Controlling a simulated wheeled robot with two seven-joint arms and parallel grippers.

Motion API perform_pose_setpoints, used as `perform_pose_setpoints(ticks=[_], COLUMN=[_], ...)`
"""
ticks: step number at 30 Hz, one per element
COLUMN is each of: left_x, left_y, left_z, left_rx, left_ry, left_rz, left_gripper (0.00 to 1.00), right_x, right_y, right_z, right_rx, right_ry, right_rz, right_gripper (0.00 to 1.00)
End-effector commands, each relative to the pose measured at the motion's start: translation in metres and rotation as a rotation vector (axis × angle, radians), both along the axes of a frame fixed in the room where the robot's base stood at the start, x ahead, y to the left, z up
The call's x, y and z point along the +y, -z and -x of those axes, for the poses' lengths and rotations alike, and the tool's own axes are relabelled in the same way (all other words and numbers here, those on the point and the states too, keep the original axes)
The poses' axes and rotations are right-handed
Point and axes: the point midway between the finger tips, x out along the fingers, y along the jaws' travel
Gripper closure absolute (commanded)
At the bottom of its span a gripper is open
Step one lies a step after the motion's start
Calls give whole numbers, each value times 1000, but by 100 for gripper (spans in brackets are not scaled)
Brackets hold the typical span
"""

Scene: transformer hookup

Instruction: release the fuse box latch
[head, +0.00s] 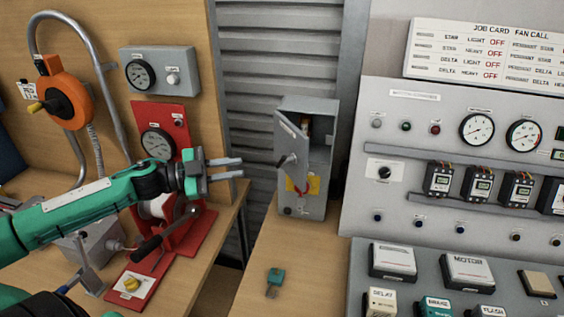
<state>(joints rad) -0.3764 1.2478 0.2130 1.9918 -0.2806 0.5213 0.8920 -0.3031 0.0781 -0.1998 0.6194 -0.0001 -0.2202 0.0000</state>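The grey fuse box (316,180) stands upright on the right-hand wooden bench, near the middle of the head view. Its upper front panel looks tilted out at the top, with a dark gap behind it. A small dark latch handle (287,160) sticks out from the panel's left side. My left gripper (239,167) is to the left of the box, its two fingers pointing right toward the handle. The fingers are apart with nothing between them, and a gap separates them from the handle. My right gripper does not show.
A red stand with a gauge (158,142) and a crank is behind and below my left arm. A green-headed key-like piece (275,275) lies on the bench in front of the box. A grey control console (400,215) is close on the right. A gap separates the two benches.

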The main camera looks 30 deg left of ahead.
Motion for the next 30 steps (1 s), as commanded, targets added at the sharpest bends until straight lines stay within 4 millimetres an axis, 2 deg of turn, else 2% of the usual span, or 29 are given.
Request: perform_pose_setpoints(ticks=[19,30], left_x=[-31,-51], left_y=[-2,-3], left_z=[-27,-45], left_rx=[-3,-4], left_ry=[0,-1], left_rz=[-1,0], left_gripper=[82,82], right_x=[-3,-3], right_y=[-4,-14], right_z=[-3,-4], right_rx=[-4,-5], right_ry=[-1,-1], right_rz=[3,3], right_gripper=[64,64])
